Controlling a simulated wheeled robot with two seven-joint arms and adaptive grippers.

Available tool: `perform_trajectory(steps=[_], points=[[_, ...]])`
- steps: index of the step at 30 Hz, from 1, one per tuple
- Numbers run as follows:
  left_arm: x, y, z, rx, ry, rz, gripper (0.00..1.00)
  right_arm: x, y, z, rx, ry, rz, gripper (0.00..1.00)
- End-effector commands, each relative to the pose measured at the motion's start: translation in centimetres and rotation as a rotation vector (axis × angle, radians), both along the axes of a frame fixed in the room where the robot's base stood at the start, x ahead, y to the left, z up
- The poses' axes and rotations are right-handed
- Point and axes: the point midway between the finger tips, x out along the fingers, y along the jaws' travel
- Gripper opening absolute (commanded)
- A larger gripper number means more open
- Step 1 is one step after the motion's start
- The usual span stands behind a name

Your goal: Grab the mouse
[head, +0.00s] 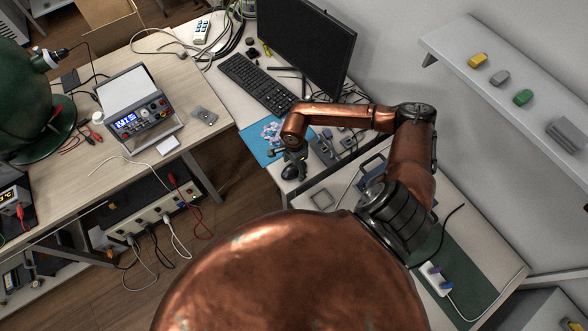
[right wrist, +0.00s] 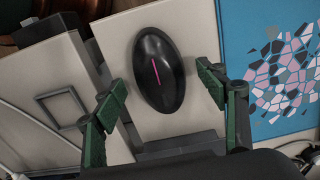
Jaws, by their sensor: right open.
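The mouse (right wrist: 163,75) is black and oval with a pink stripe. It lies on the white desk surface, and its dark body also shows in the head view (head: 289,173) beneath the end of my right arm. My right gripper (right wrist: 160,82) is open, with its green-padded fingers on either side of the mouse in the wrist view. A gap shows between each finger and the mouse, and the gripper holds nothing. In the head view, my right gripper (head: 291,157) is directly over the mouse and partly covers it. My left gripper is not in view.
A blue mat with a mosaic pattern (right wrist: 262,115) lies right beside the mouse. The keyboard (head: 257,85) and monitor (head: 306,42) stand farther back. A square frame-like item (head: 321,198) is near the mouse. Small tools and boxes crowd the desk to its right.

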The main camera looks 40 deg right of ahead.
Motion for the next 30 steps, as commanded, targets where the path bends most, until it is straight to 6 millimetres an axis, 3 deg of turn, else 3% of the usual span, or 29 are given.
perform_trajectory(steps=[5, 25, 30], points=[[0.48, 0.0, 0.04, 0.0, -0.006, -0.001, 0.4, 0.04, 0.0, 0.0, 0.0, -0.001, 0.0, 0.66], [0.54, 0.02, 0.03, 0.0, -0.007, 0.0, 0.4, 0.06, -0.01, 0.06, 0.001, -0.001, 0.0, 0.2], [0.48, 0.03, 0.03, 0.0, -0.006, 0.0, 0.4, 0.07, -0.01, 0.07, 0.001, -0.001, 0.0, 0.19]])
